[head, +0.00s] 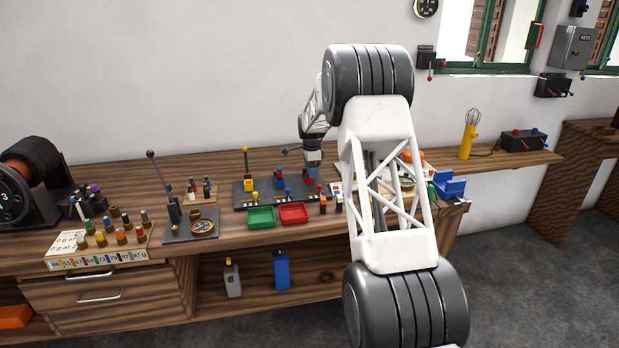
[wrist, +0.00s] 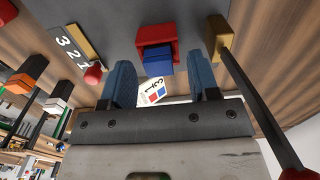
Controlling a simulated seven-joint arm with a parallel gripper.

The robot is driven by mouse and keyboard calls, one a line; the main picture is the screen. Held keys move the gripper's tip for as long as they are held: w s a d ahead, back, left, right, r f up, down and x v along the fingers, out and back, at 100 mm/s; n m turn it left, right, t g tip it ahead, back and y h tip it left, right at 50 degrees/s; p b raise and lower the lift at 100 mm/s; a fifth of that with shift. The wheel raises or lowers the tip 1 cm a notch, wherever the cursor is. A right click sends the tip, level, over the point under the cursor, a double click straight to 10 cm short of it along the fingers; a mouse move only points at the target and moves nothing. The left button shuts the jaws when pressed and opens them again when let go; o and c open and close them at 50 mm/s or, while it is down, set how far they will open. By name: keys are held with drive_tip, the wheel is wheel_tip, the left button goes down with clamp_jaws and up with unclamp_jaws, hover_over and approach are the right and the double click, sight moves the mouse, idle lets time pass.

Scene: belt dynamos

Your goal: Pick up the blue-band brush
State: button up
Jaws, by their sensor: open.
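My gripper (head: 313,163) is over the right part of a dark board (head: 246,203) on the bench. In the wrist view, my gripper (wrist: 162,72) is open, with its two blue fingers apart. A red block with a dark blue block (wrist: 157,58) shows in the gap between them, against the grey board. Nothing is visibly clamped. I cannot tell for sure whether this blue piece is the blue-band brush. In the head view, a blue and red piece (head: 311,175) shows just below my gripper, too small to read any band.
A green tray (head: 261,217) and a red tray (head: 293,213) stand in front of the board. A yellow-ended lever (wrist: 217,38) rises close to the right finger in the wrist view. Several small coloured-top pieces stand on a chart (head: 97,255) at the left.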

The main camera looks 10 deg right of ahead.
drive_tip(key=shift+c, duration=0.4)
clamp_jaws()
